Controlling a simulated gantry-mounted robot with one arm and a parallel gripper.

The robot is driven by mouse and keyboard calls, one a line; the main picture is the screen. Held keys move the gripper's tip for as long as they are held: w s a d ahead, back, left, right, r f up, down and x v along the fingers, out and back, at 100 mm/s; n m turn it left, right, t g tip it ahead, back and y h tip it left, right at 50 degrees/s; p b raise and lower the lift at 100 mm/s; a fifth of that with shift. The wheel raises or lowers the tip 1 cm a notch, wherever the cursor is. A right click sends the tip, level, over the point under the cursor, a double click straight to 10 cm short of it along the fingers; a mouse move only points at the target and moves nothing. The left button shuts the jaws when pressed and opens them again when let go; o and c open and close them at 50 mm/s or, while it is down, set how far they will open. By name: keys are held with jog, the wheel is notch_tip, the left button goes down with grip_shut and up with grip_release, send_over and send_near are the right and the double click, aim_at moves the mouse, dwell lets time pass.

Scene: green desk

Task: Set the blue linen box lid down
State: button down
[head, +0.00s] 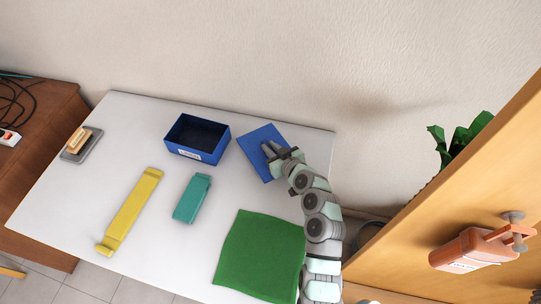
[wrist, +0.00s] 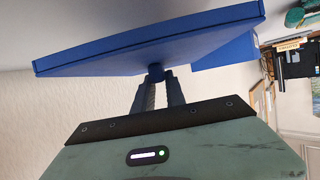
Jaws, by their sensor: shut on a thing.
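The blue linen box lid (head: 253,143) is a flat blue panel at the back right of the white desk. My gripper (head: 271,152) is over its right part in the head view. In the wrist view my gripper (wrist: 157,82) is shut on a small round knob on the lid (wrist: 120,52). The lid spans the top of that view, slightly tilted in the picture. Whether its underside touches the desk is hard to tell. The open blue box (head: 197,157), with a white label, stands just left of the lid, apart from it; it also shows in the wrist view (wrist: 226,52).
A green cloth (head: 258,255) lies at the front right of the white desk (head: 110,130). A teal case (head: 192,198) and a long yellow object (head: 131,210) lie left of it. A brush on a grey tray (head: 80,146) is far left. A wooden shelf (head: 440,225) stands on the right.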

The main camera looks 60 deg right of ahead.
jog(key=shift+f+b, duration=0.4)
jog(key=shift+f, duration=1.5)
jog(key=shift+f+b, duration=0.25)
jog(key=shift+b, duration=0.05)
jog(key=c, duration=1.4)
grip_release()
jog(key=shift+r, duration=0.1)
jog(key=shift+o, duration=0.2)
jog(key=shift+r+p, duration=0.25)
jog(key=shift+p, duration=0.15)
jog(key=shift+v, duration=1.9)
jog(key=shift+f, duration=0.1)
